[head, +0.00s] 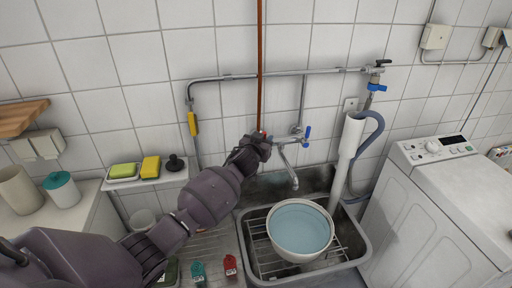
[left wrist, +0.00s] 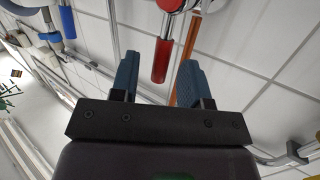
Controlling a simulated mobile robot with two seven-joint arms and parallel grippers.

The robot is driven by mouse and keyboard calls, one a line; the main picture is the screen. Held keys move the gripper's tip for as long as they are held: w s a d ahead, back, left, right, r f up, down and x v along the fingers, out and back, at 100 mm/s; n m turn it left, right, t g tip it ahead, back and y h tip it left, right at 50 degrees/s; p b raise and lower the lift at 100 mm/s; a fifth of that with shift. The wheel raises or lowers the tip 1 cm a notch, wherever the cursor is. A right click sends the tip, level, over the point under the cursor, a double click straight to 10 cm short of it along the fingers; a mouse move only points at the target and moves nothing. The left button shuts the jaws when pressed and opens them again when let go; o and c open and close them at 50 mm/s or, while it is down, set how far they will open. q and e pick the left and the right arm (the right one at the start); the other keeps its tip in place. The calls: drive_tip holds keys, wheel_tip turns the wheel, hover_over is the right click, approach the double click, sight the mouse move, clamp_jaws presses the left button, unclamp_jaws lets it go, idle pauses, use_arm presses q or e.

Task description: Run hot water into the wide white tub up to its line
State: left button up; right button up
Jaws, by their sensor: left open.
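The wide white tub (head: 272,236) stands on the rack in the sink and holds pale blue water. I cannot make out its line. The tap's spout (head: 289,172) hangs over the tub's back edge; no stream shows. The blue tap handle (head: 307,132) is at the tap's right. My left gripper (head: 262,141) is at the tap's left end. In the left wrist view, the red handle (left wrist: 162,60) lies between the fingertips of my open left gripper (left wrist: 158,72), with gaps visible beside it. The gripper mostly hides this handle in the head view. My right gripper is not in view.
The metal sink (head: 357,250) has a white standpipe (head: 346,160) at its right, beside a washing machine (head: 430,190). A shelf (head: 146,183) with sponges is left of my arm. A copper pipe (head: 261,60) runs up the wall behind the gripper.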

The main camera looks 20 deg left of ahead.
use_arm(q)
drive_tip(key=s, duration=0.6)
drive_tip(key=shift+s+d+r, duration=0.3)
drive_tip(key=shift+s+r, duration=0.05)
drive_tip(key=shift+r, duration=0.1)
idle(0.9)
drive_tip(key=s+d+m+h, duration=0.2)
drive_tip(key=s+d+m, duration=0.15)
drive_tip(key=s, duration=0.25)
drive_tip(key=s+a+f+n+g, duration=0.1)
drive_tip(key=s+f, duration=0.6)
drive_tip(key=s, duration=0.3)
drive_tip(key=s+f+g, duration=0.2)
drive_tip(key=s+f, duration=0.5)
drive_tip(key=s, duration=0.3)
drive_tip(key=s+a+f+n+g+y, duration=0.1)
drive_tip(key=s+f, duration=0.6)
drive_tip(key=s, duration=0.3)
drive_tip(key=shift+a+n+g+b, duration=0.3)
drive_tip(key=shift+n+g+b, duration=0.05)
drive_tip(key=shift+g, duration=0.05)
